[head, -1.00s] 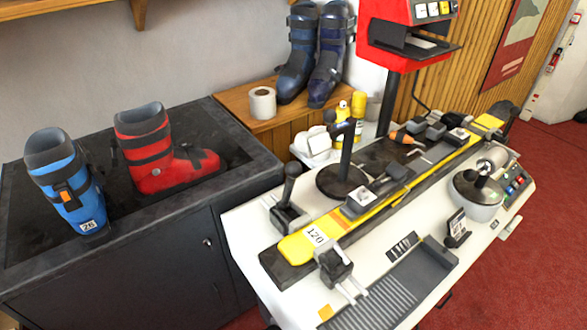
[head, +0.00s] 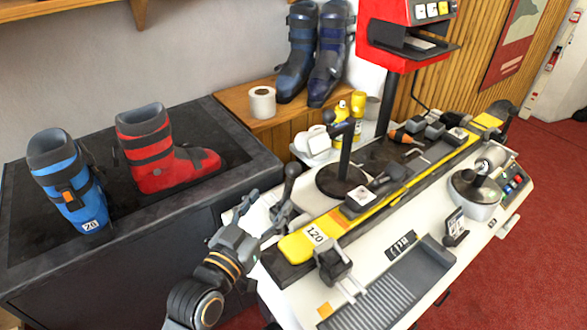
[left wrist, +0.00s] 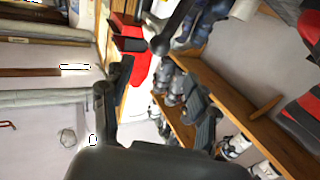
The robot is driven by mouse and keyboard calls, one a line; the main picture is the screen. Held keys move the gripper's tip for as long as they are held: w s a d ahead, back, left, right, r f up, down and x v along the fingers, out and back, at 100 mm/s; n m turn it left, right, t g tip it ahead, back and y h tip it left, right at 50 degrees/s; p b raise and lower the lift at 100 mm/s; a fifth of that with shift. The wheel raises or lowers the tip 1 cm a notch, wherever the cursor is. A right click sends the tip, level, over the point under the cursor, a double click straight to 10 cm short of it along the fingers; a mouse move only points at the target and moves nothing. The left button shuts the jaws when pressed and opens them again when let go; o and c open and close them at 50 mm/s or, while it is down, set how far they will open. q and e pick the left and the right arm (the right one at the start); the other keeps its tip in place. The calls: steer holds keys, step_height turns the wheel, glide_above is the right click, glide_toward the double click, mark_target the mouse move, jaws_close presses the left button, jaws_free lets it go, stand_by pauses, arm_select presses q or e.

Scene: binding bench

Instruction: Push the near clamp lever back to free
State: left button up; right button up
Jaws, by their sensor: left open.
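The near clamp lever (head: 291,172) is a dark upright handle with a rounded knob, at the near left end of the yellow ski (head: 340,222). Its lower part and clamp base are partly hidden by my gripper. My left gripper (head: 264,208) is open and empty at the bench's left edge, with one finger close beside the lever; I cannot tell if they touch. In the left wrist view the open fingers (left wrist: 155,100) frame the view's middle, and a dark rod with a round end, apparently the lever (left wrist: 162,44), shows above them. My right gripper is not seen.
A dark cabinet (head: 150,255) with a blue boot (head: 68,185) and a red boot (head: 160,150) stands at left. A black post on a round base (head: 341,181) stands behind the ski. A grey ribbed tray (head: 390,290) lies at the bench front.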

mark_target(290, 176)
arm_select(q)
steer(key=p+x, duration=0.2)
steer(key=x, duration=1)
steer(key=shift+w+d, duration=0.1)
steer(key=shift+d, duration=0.05)
steer(key=shift+f, duration=0.1)
jaws_close()
